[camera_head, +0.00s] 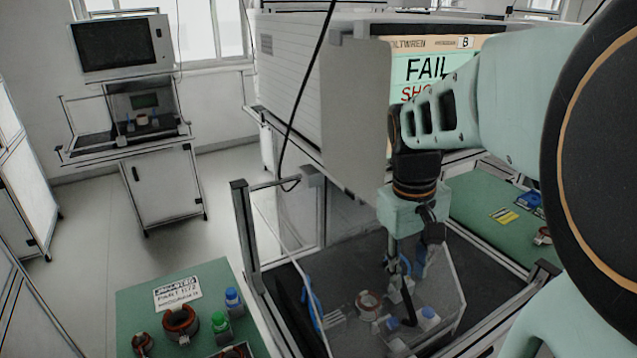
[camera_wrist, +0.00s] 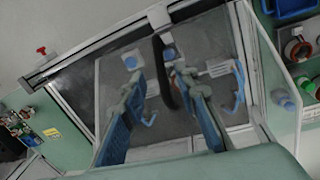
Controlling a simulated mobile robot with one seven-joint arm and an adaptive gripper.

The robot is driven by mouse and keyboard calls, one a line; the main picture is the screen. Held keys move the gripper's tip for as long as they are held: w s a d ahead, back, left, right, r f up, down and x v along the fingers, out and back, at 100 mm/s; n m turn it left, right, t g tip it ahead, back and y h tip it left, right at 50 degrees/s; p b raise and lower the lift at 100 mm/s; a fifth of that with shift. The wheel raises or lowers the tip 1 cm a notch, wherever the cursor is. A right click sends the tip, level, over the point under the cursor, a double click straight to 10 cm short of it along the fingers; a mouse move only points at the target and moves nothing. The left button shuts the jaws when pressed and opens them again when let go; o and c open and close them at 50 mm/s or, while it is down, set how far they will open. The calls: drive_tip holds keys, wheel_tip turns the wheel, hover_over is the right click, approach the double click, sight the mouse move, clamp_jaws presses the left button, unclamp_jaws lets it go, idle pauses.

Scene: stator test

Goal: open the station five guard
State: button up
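The station guard appears as a clear panel (camera_head: 449,287) with pale edges, over the dark station bed below the screen; I cannot tell whether it is shut or slightly raised. A dark curved bar (camera_wrist: 163,70), which looks like its handle, shows in the wrist view. My gripper (camera_head: 403,290) points down at the guard. In the wrist view my gripper (camera_wrist: 161,78) has its two fingers apart, one on each side of the dark bar. I see no clear contact between them. A copper-wound stator (camera_head: 368,303) and blue-topped fixture parts (camera_head: 428,314) show in the station.
A screen (camera_head: 428,72) reads FAIL. Station frame posts (camera_head: 246,235) stand left of the gripper. A green mat (camera_head: 135,300) at left holds copper-wound parts and small bottles; another green mat (camera_head: 480,205) lies at right. A second bench (camera_head: 160,185) stands behind at left.

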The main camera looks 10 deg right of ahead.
sight(407, 295)
drive_tip(key=f+b, duration=0.2)
drive_tip(key=f, duration=0.1)
drive_tip(key=f+b, duration=0.2)
drive_tip(key=f, duration=0.1)
drive_tip(key=d+f+b, duration=0.1)
drive_tip(key=f+b, duration=0.1)
drive_tip(key=shift+w+d+f, duration=0.1)
drive_tip(key=shift+w+f, duration=0.05)
drive_tip(key=shift+f, duration=0.25)
drive_tip(key=shift+c, duration=0.2)
clamp_jaws()
drive_tip(key=shift+r, duration=0.1)
